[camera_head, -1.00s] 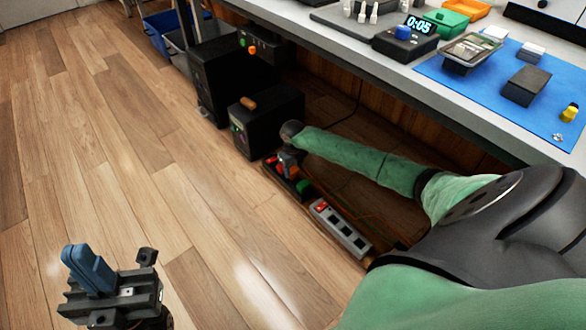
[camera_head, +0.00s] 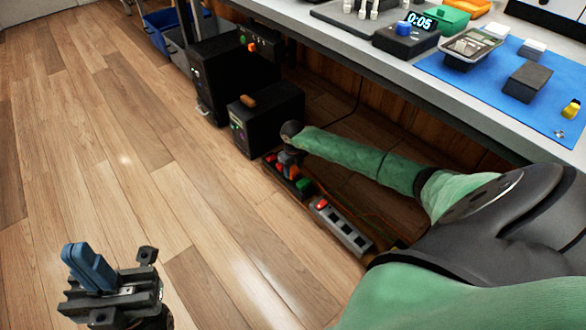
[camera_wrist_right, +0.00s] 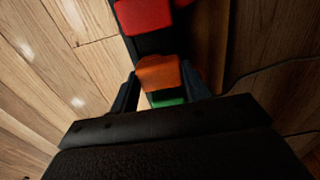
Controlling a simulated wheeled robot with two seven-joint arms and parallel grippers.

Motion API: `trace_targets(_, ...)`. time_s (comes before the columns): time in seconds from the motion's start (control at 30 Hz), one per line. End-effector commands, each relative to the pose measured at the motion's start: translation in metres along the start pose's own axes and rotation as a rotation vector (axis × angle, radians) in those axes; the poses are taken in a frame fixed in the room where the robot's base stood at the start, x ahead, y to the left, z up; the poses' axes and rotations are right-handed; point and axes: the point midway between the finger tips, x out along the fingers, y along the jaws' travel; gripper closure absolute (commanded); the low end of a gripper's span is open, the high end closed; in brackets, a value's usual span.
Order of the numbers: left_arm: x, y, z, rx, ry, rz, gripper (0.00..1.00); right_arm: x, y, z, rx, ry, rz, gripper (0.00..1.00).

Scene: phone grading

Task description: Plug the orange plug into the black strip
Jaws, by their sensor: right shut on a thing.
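The black strip (camera_head: 283,179) lies on the floor under the bench, with a red plug (camera_head: 270,158) at its far end and a green plug (camera_head: 304,185) at its near end. My right gripper (camera_head: 288,160) reaches down over it and is shut on the orange plug (camera_head: 293,171). In the right wrist view the orange plug (camera_wrist_right: 158,74) sits between the two fingers, in line with the black strip (camera_wrist_right: 150,43), between the red plug (camera_wrist_right: 143,14) and the green plug (camera_wrist_right: 168,98). Its underside is hidden, so I cannot tell whether it is seated. My left gripper (camera_head: 88,268) is shut and empty.
A light grey strip (camera_head: 345,228) with a red switch lies just nearer. A black box (camera_head: 270,120) and a larger black cabinet (camera_head: 215,75) stand beyond. The bench edge (camera_head: 430,95) runs above my right arm. The wooden floor at left is clear.

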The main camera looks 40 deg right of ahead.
Motion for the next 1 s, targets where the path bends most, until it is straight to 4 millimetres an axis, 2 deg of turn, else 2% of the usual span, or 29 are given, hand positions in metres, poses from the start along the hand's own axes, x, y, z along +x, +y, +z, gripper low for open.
trace_targets(1.0, -0.005, 0.0, 0.001, 0.0, 0.0, 0.0, 1.0, 0.013, 0.0, -0.001, 0.0, 0.001, 0.0, 0.83)
